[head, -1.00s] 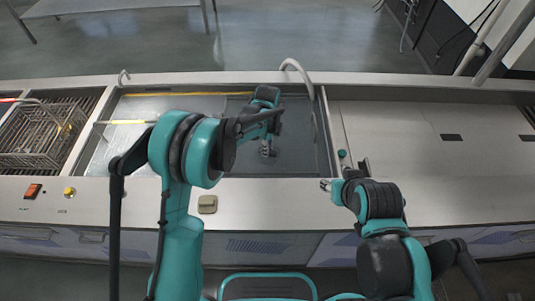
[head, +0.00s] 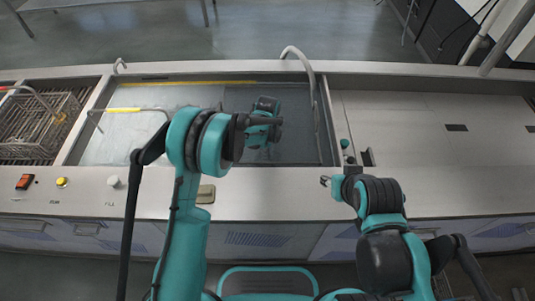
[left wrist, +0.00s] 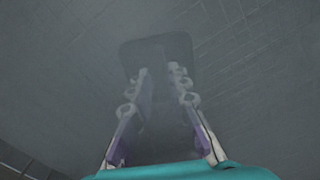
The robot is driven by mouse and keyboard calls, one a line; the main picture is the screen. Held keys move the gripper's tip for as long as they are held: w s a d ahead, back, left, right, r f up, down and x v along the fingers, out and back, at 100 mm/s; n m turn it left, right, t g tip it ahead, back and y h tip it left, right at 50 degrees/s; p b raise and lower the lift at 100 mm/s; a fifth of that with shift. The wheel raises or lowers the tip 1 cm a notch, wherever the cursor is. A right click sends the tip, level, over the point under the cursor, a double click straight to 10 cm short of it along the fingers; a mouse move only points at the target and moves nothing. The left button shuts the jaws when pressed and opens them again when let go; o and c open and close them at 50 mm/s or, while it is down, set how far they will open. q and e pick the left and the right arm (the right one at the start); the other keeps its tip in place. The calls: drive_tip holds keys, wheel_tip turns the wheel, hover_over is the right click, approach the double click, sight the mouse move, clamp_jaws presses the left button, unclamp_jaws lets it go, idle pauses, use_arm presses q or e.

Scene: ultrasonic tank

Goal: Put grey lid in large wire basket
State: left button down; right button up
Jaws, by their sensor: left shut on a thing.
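My left gripper (left wrist: 162,78) reaches down into the grey tank (head: 190,142) and is shut on a dark grey, rounded flat piece (left wrist: 160,48), which looks like the grey lid. The piece looks hazy in the left wrist view, and its edges near the fingers are hard to make out. In the head view my left wrist and arm mostly hide the fingers and the lid. A wire basket (head: 42,120) with a red-gripped handle stands at the far left. My right gripper (head: 325,181) is above the front ledge, too small to judge.
A yellow-gripped wire handle (head: 122,109) crosses the tank's left part; what it belongs to is unclear. A curved grey spout (head: 300,55) stands at the tank's right.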

use_arm(q)
drive_tip(key=c, duration=1.4)
unclamp_jaws()
drive_tip(key=shift+f, duration=0.1)
drive_tip(key=shift+c, duration=0.2)
drive_tip(key=shift+r, duration=0.2)
use_arm(e)
drive_tip(key=shift+r, duration=0.15)
use_arm(q)
drive_tip(key=s+a+r+n+t+p, duration=0.1)
drive_tip(key=a+r+n+p, duration=0.15)
drive_tip(key=r, duration=0.65)
drive_tip(key=s+a+r+n+p, duration=0.2)
drive_tip(key=r+p, duration=0.1)
drive_tip(key=r, duration=0.7)
drive_tip(key=s+a+r+n+t, duration=0.2)
drive_tip(key=s+a+r+n, duration=0.4)
drive_tip(key=r, duration=0.1)
drive_tip(key=s+a+r+n+t, duration=0.1)
drive_tip(key=s+a+n+t, duration=0.3)
drive_tip(key=s+a+n, duration=0.3)
drive_tip(key=s+n, duration=0.5)
drive_tip(key=s, duration=0.3)
drive_tip(key=shift+a+r, duration=0.15)
drive_tip(key=shift+r, duration=0.05)
use_arm(e)
wheel_tip(320, 180, up, 5)
drive_tip(key=shift+f, duration=0.15)
